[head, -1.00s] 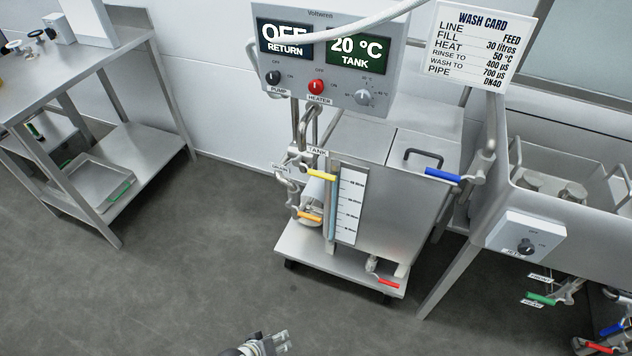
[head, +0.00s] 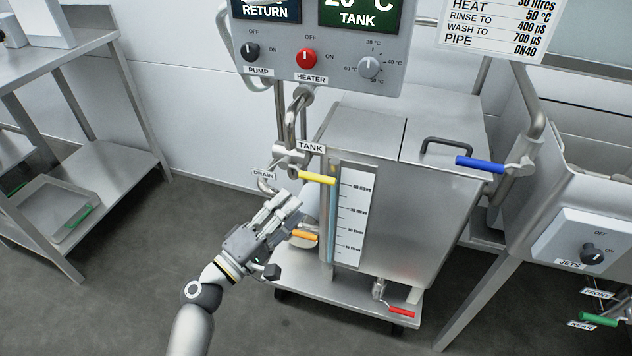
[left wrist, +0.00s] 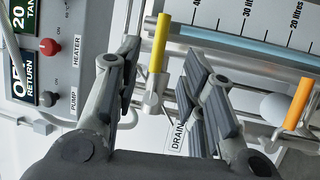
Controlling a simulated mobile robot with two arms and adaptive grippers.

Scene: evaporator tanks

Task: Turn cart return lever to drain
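The return lever is the yellow handle (head: 318,178) on the cart's pipework, and it also shows in the left wrist view (left wrist: 160,45). In the head view it points right, just below the TANK label (head: 310,147). The DRAIN label (head: 263,174) is to its left and also shows in the left wrist view (left wrist: 178,136). My left gripper (head: 283,206) is open and empty, just left of and below the lever. In the left wrist view the lever appears in the gap between the fingers (left wrist: 165,75), apparently beyond them. My right gripper is out of view.
An orange lever (head: 304,235) sits close below the gripper. A control panel (head: 318,75) overhangs the pipes. The cart's tank (head: 400,200) carries a level scale (head: 355,215). Blue (head: 480,164) and red (head: 401,311) levers are farther right.

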